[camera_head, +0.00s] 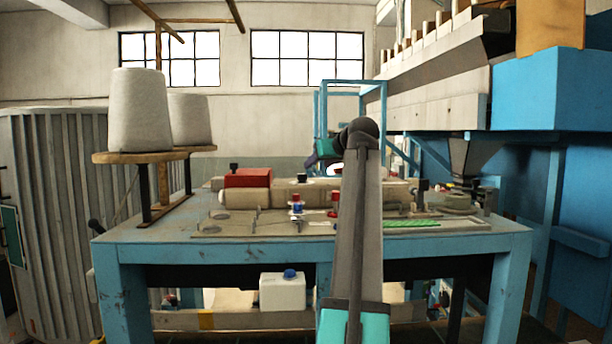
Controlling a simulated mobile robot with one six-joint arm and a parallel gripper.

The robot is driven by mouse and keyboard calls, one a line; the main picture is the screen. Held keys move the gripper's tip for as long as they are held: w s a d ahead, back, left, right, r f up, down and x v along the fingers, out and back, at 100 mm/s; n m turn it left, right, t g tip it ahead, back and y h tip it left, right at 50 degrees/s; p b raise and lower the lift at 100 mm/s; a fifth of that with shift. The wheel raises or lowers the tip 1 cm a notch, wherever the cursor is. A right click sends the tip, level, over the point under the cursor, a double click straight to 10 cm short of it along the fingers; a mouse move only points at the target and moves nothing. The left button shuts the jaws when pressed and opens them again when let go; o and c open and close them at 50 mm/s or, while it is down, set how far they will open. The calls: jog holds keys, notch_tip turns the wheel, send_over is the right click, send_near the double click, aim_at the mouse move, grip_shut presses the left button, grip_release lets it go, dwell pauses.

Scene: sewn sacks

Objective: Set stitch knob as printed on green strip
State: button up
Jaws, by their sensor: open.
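A green strip (411,223) with fine markings lies on the right part of the flat machine plate (262,229); its print is too small to read. A small red part (333,213) shows just left of my arm. I cannot tell which of these is the stitch knob, nor read any setting. My arm rises in front of the table and bends at a dark joint; its teal and dark wrist parts show beyond, to the left. I cannot make out the gripper's fingers.
The plate lies on a blue table (160,252). A red box (247,178) and pale rollers stand behind it. Two thread cones (139,110) stand at left on a wooden shelf (118,158). A blue machine (552,90) fills the right. A white container (283,293) sits below.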

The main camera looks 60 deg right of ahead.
aim_at(303, 175)
jog(key=p+x, duration=0.5)
jog(key=x, duration=0.8)
jog(key=shift+w+d+f, duration=0.15)
jog(key=shift+d+f, duration=0.05)
jog(key=shift+d, duration=0.15)
jog(key=c, duration=0.9)
jog(key=shift+a, duration=0.35)
jog(key=shift+c, duration=0.8)
jog(key=shift+d+f, duration=0.1)
jog(key=shift+d, duration=0.2)
